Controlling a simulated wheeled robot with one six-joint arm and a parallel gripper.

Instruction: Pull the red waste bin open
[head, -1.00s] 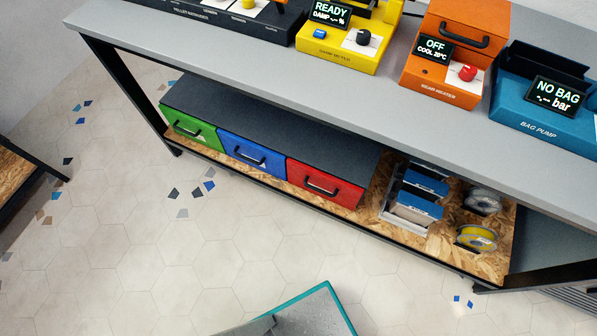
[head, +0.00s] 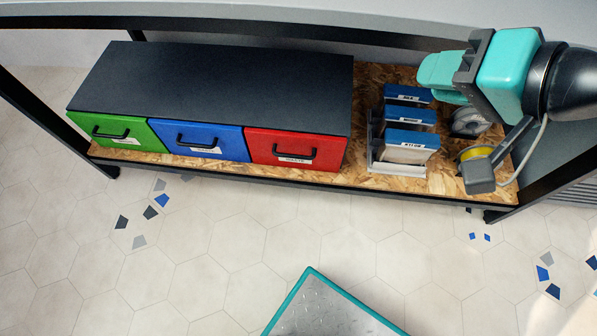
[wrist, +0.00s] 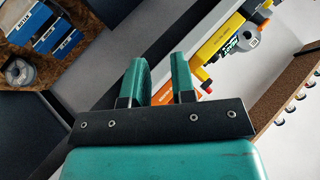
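The red waste bin (head: 323,146) is the right one of three drawer-like bins on the lower shelf. It has a black bar handle (head: 293,154) and a white label. Its front is flush with the blue and green fronts, so it looks closed. My gripper (head: 436,72) has teal fingers and is in the upper right of the head view, above the shelf and right of the red bin. It touches no bin. In the wrist view the two fingers (wrist: 160,72) stand apart with nothing between them. The red bin does not show there.
The blue bin (head: 205,129) and green bin (head: 85,126) stand left of the red one. Right of it are a holder with blue-topped boxes (head: 410,114) and a yellow spool (head: 477,152). The bench edge (head: 230,24) runs above.

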